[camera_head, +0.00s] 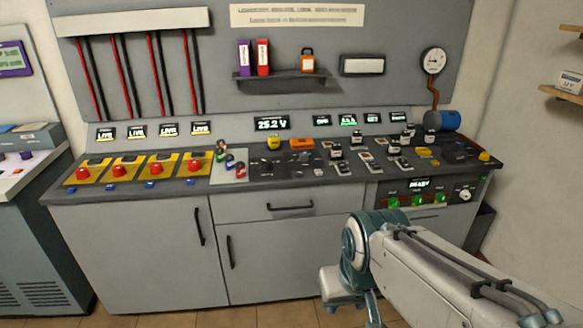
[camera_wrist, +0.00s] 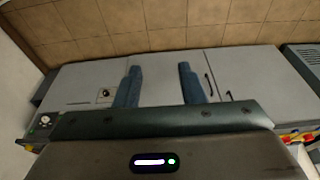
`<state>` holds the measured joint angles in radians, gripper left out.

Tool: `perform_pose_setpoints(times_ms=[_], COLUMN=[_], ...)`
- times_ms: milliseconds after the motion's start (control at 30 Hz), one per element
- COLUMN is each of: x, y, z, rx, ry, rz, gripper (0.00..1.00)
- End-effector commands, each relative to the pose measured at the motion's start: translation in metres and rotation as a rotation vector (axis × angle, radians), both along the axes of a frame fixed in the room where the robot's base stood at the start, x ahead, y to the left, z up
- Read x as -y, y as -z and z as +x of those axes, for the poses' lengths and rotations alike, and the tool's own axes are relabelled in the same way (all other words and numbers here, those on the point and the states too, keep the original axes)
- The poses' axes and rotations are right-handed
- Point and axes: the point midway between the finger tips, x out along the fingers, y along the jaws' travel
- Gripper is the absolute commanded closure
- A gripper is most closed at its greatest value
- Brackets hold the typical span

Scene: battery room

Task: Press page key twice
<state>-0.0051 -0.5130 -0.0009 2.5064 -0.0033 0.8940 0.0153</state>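No key in the head view has a readable "page" label, so I cannot tell which one is the page key. Small blue keys (camera_head: 112,187) sit along the bench's front edge, below the yellow plates with red buttons. A front panel at the right has green knobs (camera_head: 418,200) under a lit display (camera_head: 419,184) that seems to read READY. My gripper (camera_wrist: 160,68) shows in the wrist view with its two blue fingers wide apart and nothing between them. It faces the grey cabinet fronts and tiled floor, apart from the bench top. In the head view its fingers cannot be made out.
The grey bench (camera_head: 150,250) is crowded with switches, terminals and a blue cylinder (camera_head: 441,120). A wall shelf (camera_head: 285,77) holds binders. Another console (camera_head: 30,170) stands at the left. The space before the left cabinet doors is clear.

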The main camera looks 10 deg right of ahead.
Motion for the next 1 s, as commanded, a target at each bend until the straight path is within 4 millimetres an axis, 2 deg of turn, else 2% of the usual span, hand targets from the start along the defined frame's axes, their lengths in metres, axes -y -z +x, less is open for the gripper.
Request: perform_pose_setpoints(times_ms=[33,133,1000], x=[0.0,0.0,0.0], y=[0.0,0.0,0.0], z=[0.0,0.0,0.0], rx=[0.0,0.0,0.0], ry=[0.0,0.0,0.0], rz=[0.0,0.0,0.0], gripper=[0.72,1.0,1.0])
